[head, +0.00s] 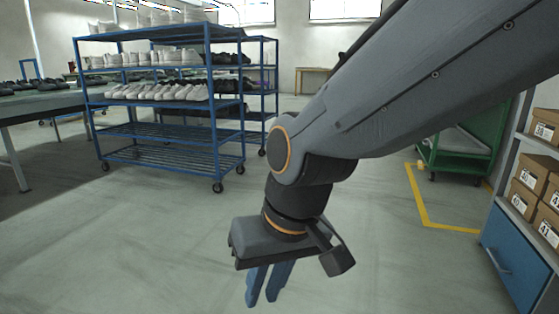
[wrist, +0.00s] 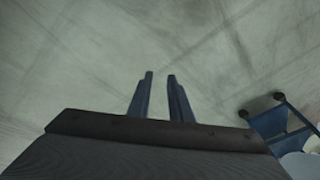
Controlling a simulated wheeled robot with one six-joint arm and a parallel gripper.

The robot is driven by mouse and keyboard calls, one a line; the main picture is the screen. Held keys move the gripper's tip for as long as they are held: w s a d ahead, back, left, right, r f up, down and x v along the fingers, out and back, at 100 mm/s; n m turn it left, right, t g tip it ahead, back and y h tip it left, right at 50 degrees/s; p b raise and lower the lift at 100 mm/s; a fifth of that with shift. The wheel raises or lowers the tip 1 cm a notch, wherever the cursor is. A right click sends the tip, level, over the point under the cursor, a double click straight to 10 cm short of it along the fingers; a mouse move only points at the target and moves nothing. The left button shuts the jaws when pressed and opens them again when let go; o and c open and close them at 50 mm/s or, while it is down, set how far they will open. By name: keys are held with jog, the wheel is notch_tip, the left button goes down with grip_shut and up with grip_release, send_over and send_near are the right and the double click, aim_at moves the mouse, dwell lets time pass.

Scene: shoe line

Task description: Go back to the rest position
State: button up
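My gripper (head: 262,300) hangs at the end of my arm in the lower middle of the head view, with its blue fingers pointing down over bare floor. In the wrist view the two fingers of my gripper (wrist: 161,75) stand a little apart with a gap between them. Nothing is between the fingers, and only the grey floor (wrist: 90,50) lies beyond them. No object is held.
A blue wheeled rack (head: 215,160) with white and dark shoes stands at left, beside a table with dark shoes (head: 45,104). A green cart (head: 465,152) stands at right behind a yellow floor line. A shelf with shoe boxes (head: 530,172) and a blue cabinet (head: 512,262) are at the right edge.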

jog(key=s+d+n+g+p, duration=0.1)
jog(key=s+n+g, duration=0.1)
jog(key=s, duration=0.6)
jog(key=d+r+m+h+p, duration=0.1)
jog(key=d+r+m+p, duration=0.1)
jog(key=d+r+p, duration=0.5)
jog(key=d+r+m+p, duration=0.2)
jog(key=d+r+p, duration=0.5)
jog(key=p, duration=1.1)
jog(key=d+r+m+h+p, duration=0.1)
jog(key=d+r+p, duration=0.5)
jog(key=r+p, duration=0.6)
jog(key=shift+w+d+r+m+h, duration=0.2)
jog(key=shift+d+r+m+h, duration=0.15)
jog(key=shift+r+m, duration=0.6)
jog(key=shift+d, duration=0.15)
